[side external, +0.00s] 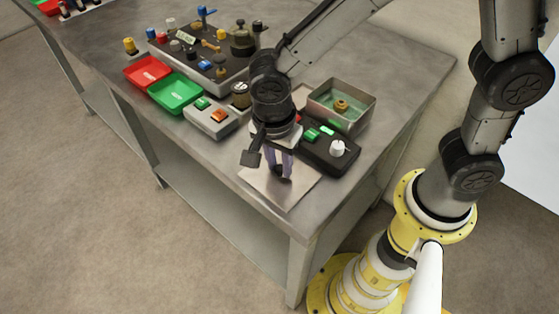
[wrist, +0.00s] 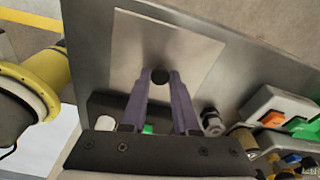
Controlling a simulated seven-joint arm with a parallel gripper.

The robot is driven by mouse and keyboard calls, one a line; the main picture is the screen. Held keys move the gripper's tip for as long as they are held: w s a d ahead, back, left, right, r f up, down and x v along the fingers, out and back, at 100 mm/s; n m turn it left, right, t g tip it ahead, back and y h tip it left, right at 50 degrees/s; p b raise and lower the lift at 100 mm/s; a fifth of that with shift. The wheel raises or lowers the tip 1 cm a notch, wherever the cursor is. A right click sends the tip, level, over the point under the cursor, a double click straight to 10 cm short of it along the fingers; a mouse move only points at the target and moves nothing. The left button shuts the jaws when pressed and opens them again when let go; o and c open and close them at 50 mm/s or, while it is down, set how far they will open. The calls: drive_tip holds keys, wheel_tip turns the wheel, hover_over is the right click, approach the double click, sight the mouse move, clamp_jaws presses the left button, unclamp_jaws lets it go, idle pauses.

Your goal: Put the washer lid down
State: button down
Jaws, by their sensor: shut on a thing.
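The washer lid (side external: 291,192) is a pale, flat square plate with a dark round knob, near the front corner of the bench. It also shows in the wrist view (wrist: 190,55). My gripper (side external: 280,174) points down over it, shut on the knob; in the wrist view its two purple-grey fingers (wrist: 160,78) close on the knob from both sides. The lid looks level and low at the bench top; I cannot tell whether it touches. The washer (side external: 346,117) is an open box with greenish liquid and a brass-coloured part inside, behind and right of my gripper.
A black control box (side external: 337,158) with green buttons and a white knob stands close right of my gripper. A grey button box (side external: 208,125), green tray (side external: 175,100), red tray (side external: 147,72) and loaded parts board (side external: 215,75) stand left. Bare bench (side external: 225,165) lies left of the lid.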

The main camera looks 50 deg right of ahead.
sight(276, 181)
drive_tip(key=c, duration=0.7)
unclamp_jaws()
drive_tip(key=shift+f, duration=0.1)
wheel_tip(276, 181, up, 12)
drive_tip(key=a, duration=0.1)
drive_tip(key=shift+s+d+r+n+t+y, duration=0.35)
drive_tip(key=shift+s+d+n+t, duration=0.55)
drive_tip(key=shift+s+d+n, duration=1.55)
drive_tip(key=shift+s+d+r+n+t+y, duration=0.1)
drive_tip(key=shift+s+d+r+n+t, duration=1)
drive_tip(key=shift+d+n, duration=2.25)
drive_tip(key=shift+s+d+f+n+t+y, duration=0.2)
drive_tip(key=shift+s+d+n+t, duration=0.5)
drive_tip(key=shift+s+d+n, duration=2.25)
drive_tip(key=shift+w+d+r+m, duration=0.15)
drive_tip(key=shift+w+d+m, duration=0.6)
drive_tip(key=shift+m, duration=0.1)
